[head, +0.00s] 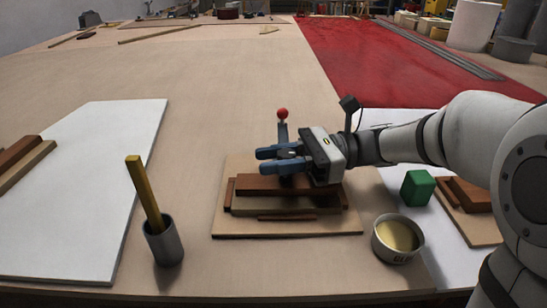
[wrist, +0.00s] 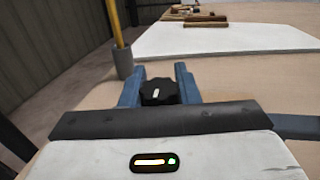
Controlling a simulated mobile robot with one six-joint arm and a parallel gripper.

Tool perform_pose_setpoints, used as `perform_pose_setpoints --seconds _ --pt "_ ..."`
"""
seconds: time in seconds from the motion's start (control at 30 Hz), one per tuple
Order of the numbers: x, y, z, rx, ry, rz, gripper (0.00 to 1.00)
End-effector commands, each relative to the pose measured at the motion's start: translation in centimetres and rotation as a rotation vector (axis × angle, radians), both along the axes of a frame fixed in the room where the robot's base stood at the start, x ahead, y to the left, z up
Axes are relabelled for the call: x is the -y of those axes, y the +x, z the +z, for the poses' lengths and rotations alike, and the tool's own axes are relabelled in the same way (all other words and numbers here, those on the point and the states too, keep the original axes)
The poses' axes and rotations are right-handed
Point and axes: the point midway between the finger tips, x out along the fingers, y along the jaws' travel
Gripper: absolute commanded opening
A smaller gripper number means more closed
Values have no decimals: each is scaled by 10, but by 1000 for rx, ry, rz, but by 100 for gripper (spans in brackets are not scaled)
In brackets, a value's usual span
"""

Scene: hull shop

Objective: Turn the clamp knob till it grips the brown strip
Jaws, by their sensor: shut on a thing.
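The clamp's black knob (wrist: 158,91), with a white mark, sits between the two blue fingers of my gripper (wrist: 157,82) in the wrist view. My gripper (head: 268,160) is shut on the knob above the wood stack in the head view. The fingers hide the knob there. A blue-grey upright part with a red ball (head: 282,113) stands behind the fingers. The brown strip (head: 290,185) lies on top of a paler wood block (head: 285,205), under my gripper. Whether the clamp touches the strip is hidden by my gripper.
A wooden base board (head: 225,228) carries the stack. A grey cup (head: 163,245) with a yellow stick (head: 144,192) stands at left front. A glue bowl (head: 398,240) and green block (head: 418,188) are close on the right. A white panel (head: 90,200) lies left.

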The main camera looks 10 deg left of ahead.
Motion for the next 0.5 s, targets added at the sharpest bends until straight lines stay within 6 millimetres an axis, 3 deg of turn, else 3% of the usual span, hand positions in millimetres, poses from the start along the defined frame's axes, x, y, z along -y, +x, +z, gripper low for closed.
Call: perform_pose_setpoints --seconds 0.27,0.5 --pt "1 0 4 -3 -3 -89 6" --pt "0 3 5 -5 -4 -275 6"
